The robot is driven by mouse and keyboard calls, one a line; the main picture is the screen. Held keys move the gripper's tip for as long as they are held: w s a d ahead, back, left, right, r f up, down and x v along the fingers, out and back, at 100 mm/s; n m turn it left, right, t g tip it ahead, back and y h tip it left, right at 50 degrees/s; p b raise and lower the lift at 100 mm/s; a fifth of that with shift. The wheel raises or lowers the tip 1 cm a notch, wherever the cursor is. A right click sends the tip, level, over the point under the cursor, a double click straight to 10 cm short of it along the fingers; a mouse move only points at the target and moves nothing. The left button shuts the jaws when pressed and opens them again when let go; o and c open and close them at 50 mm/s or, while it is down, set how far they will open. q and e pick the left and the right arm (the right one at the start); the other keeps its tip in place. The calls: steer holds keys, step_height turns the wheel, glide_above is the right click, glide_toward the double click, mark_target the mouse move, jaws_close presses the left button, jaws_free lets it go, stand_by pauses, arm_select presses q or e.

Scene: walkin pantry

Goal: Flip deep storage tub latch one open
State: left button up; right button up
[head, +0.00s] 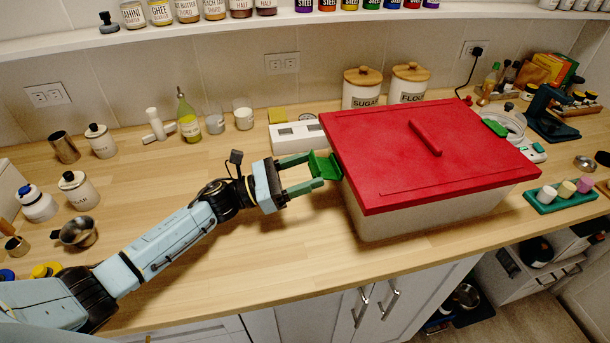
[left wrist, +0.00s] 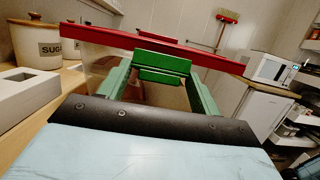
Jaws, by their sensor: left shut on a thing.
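The deep storage tub (head: 430,218) is a translucent pale box on the wooden counter, closed with a red lid (head: 370,150) that has a raised handle. A green latch (head: 322,163) sits at the lid's left edge; it also shows in the left wrist view (left wrist: 163,66) below the red rim. A second green latch (head: 495,127) is on the lid's right side. My left gripper (head: 318,170) reaches in from the left, its green fingers on either side of the left latch and shut on it. How far that latch is tilted is hard to tell. My right gripper is not in view.
A white device (head: 297,135) stands behind the gripper, close to the tub. Sugar (head: 362,88) and flour (head: 408,83) canisters stand behind the lid. A green tray with cups (head: 560,197) is at the right. The counter before my left arm is clear.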

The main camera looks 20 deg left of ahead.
arm_select(q)
steer(key=o, duration=0.6)
steer(key=shift+s+a+f, duration=0.2)
steer(key=shift+s+a, duration=0.1)
steer(key=shift+a, duration=0.15)
steer(key=b+v, duration=0.2)
steer(key=v, duration=0.9)
steer(key=shift+a, duration=0.1)
steer(key=shift+s+a+f+b, duration=0.1)
steer(key=shift+s+a+b, duration=0.2)
steer(key=shift+s+a, duration=0.1)
steer(key=shift+w, duration=0.15)
